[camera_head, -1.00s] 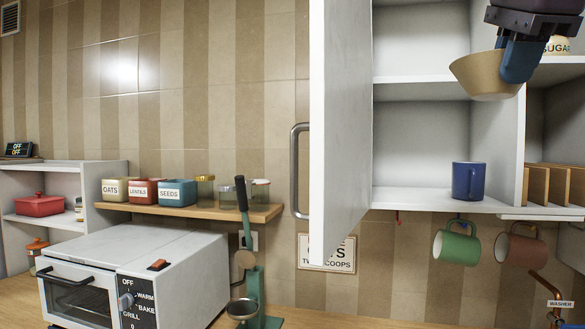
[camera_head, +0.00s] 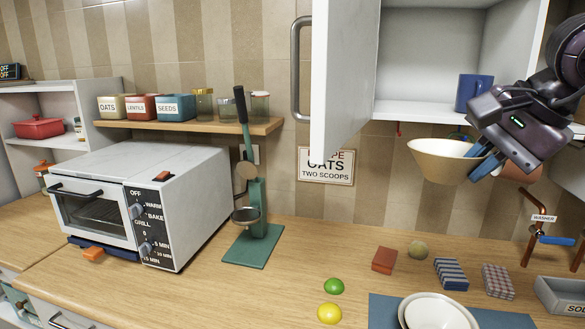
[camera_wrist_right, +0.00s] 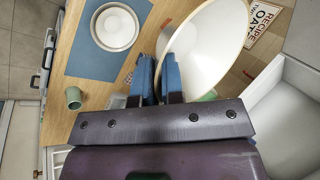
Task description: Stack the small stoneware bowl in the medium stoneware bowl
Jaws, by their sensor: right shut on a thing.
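My right gripper (camera_head: 482,160) is shut on the rim of a cream bowl with a tan outside (camera_head: 443,162), which I take to be the small stoneware bowl. It is held in the air, slightly tilted, in front of the wall below the open cupboard. In the right wrist view the bowl's white inside (camera_wrist_right: 212,45) shows beside the blue fingers (camera_wrist_right: 160,75). Pale nested round rims, apparently the medium stoneware bowl in or on a larger dish (camera_head: 437,312), stand on the blue mat (camera_head: 383,308); they also show in the wrist view (camera_wrist_right: 115,27). My left gripper is out of view.
The open cupboard door (camera_head: 345,75) and a shelf with a blue mug (camera_head: 473,92) are above. A lime (camera_head: 334,286), lemon (camera_head: 329,313), brick-red block (camera_head: 384,260) and folded cloths (camera_head: 451,274) lie near the mat. A toaster oven (camera_head: 145,200) stands left. Counter between is clear.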

